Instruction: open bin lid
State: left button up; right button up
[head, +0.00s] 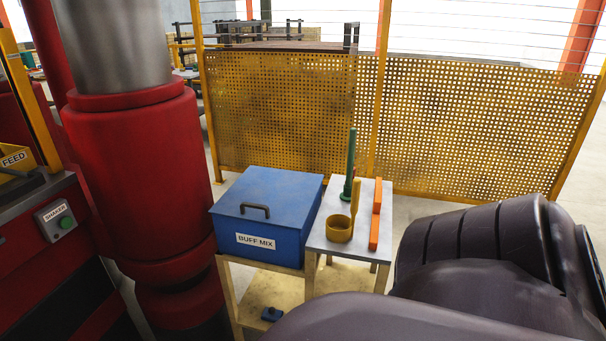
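The blue bin (261,241) stands on a wooden stand, with a white label reading BUFF MIX on its front. Its blue lid (272,192) is shut flat on top. A dark bar handle (255,209) sits on the lid near its front edge. My dark arm links fill the lower right of the head view. Neither gripper shows in the view, and nothing is seen touching the lid or handle.
Right of the bin, a small table (325,229) holds a yellow scoop (341,228), a green upright tool (350,165) and an orange bar (375,222). A red press column (145,170) stands close on the left. A yellow perforated fence (290,110) runs behind. A small blue object (271,314) lies on the lower shelf.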

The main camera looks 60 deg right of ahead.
aim_at(282, 198)
jog(key=z, duration=1.4)
